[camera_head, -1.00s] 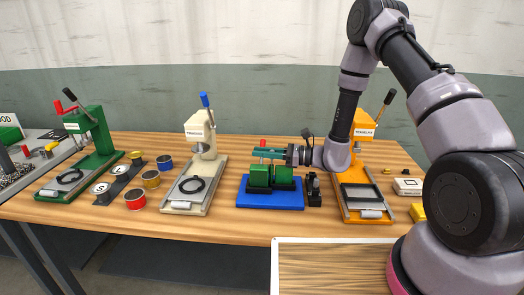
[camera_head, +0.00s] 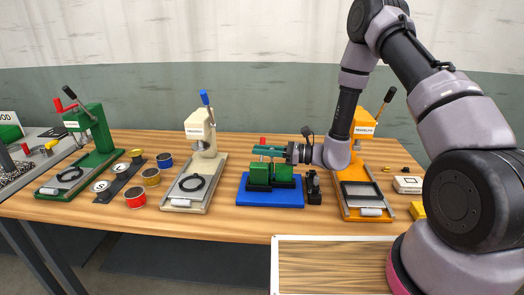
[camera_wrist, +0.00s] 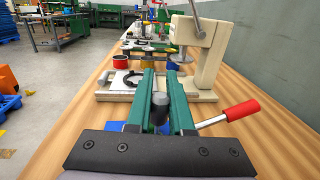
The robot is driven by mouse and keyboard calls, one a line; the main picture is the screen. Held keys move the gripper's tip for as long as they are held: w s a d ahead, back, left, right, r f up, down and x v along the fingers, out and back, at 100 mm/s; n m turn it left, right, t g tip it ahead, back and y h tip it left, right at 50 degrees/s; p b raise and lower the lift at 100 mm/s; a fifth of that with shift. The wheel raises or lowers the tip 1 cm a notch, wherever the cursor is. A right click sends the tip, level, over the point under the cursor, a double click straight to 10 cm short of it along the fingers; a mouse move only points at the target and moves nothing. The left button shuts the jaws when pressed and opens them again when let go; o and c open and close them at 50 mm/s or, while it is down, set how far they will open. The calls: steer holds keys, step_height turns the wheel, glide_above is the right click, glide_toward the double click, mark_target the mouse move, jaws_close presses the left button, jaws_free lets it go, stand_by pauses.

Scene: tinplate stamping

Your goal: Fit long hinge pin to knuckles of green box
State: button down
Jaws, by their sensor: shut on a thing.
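The green box (camera_head: 289,198) sits on a blue base (camera_head: 270,203) in the middle of the table, with dark parts along its lower edge. My gripper (camera_head: 258,150) reaches in from the right, just above the box. In the wrist view its two green fingers (camera_wrist: 160,78) are close together, with a dark, round-topped piece (camera_wrist: 160,108) between them. I take this to be the head of the long hinge pin. The pin's shaft and the knuckles are hidden, so I cannot tell whether the pin is in them.
A red handle (camera_head: 263,141) stands behind the fingers; its metal rod shows beside the right finger in the wrist view. A black stand (camera_head: 314,190) is right of the base. A cream press (camera_head: 199,135) stands left, an orange press (camera_head: 364,130) right. Bare table lies in front.

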stand_by(0.3)
steer(key=c, duration=0.7)
jaws_free()
steer(key=d, duration=0.3)
steer(key=s+d, duration=0.1)
steer(key=d, duration=0.6)
steer(key=shift+s+d, duration=0.25)
steer(key=shift+d, duration=0.1)
